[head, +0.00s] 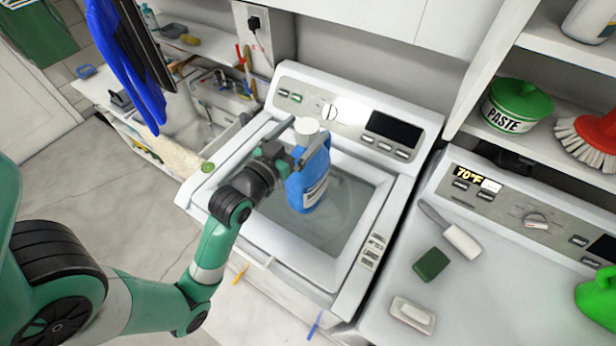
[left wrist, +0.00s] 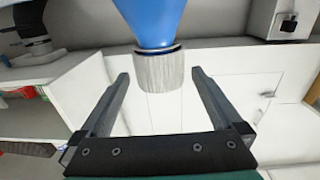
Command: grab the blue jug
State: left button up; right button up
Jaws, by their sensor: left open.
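The blue jug (head: 308,185) with a white cap stands on the glass lid of the washing machine in the head view. In the left wrist view, the jug (left wrist: 152,18) comes in from the top edge, with its ribbed white cap (left wrist: 158,70) pointing down in the picture. My left gripper (head: 301,143) is at the upper part of the jug. Its fingers are open in the left wrist view (left wrist: 160,78), one on either side of the cap, with gaps showing between fingers and cap. My right gripper is not in view.
The washing machine's control panel (head: 352,122) rises behind the jug. A second machine at right carries a green sponge (head: 431,264), a brush (head: 460,240) and a soap bar (head: 412,315). A shelf above it holds a green-lidded paste tub (head: 515,106). A cluttered sink counter (head: 130,100) stands at left.

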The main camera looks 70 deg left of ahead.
aim_at(313, 122)
pick_arm(q)
jog(key=shift+p+x, duration=0.6)
jog(key=shift+x, duration=2.1)
jog(key=shift+s+f, duration=0.1)
grip_shut()
jog(key=shift+r, duration=0.25)
